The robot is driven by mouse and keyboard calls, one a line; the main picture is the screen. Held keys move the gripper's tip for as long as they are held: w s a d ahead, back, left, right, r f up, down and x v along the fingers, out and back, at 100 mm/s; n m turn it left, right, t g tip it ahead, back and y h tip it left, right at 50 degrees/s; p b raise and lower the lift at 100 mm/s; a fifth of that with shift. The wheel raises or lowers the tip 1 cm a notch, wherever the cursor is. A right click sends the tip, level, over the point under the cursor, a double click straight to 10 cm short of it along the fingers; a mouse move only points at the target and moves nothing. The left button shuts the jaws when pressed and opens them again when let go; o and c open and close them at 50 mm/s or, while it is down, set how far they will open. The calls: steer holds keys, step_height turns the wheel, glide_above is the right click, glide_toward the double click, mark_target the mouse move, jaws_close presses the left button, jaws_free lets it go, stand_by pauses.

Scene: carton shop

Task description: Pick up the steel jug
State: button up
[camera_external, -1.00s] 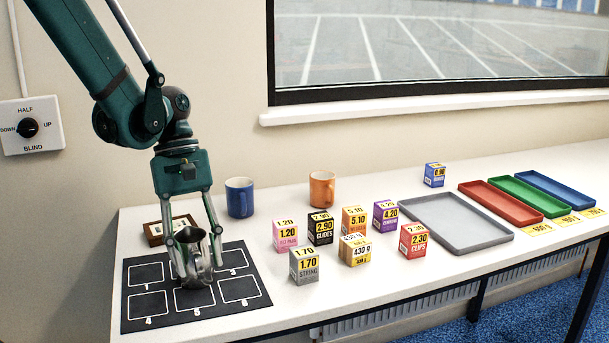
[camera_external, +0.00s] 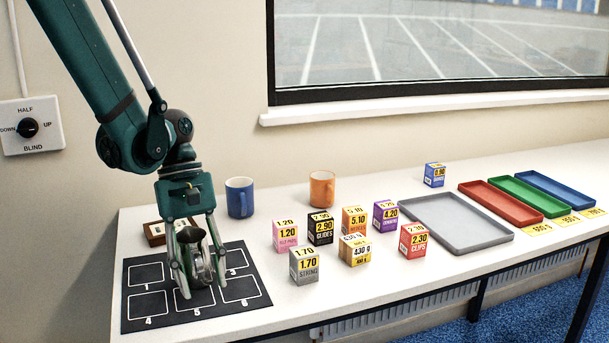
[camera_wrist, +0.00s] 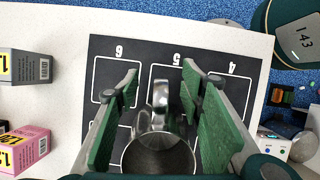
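The steel jug (camera_external: 203,266) stands on the black numbered mat (camera_external: 145,320), partly hidden by my fingers in the external view. In the wrist view the jug (camera_wrist: 158,155) shows its open round mouth at the bottom, with its handle toward the top, over the mat's cell 5. My gripper (camera_external: 200,285) is lowered around the jug. Gaps show between the pads and the handle; contact with the body cannot be told.
A small framed box (camera_external: 156,233) lies behind the mat. A blue mug (camera_external: 239,197) and an orange mug (camera_external: 321,188) stand at the back. Several priced cartons, the nearest the grey string carton (camera_external: 304,264), stand to the right. A grey tray (camera_external: 455,224) lies beyond them.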

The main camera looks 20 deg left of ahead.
jaws_close()
stand_by(0.3)
steer(key=shift+r, duration=0.2)
steer(key=shift+r+p, duration=0.75)
steer(key=shift+r, duration=3.95)
steer(key=shift+r, duration=0.1)
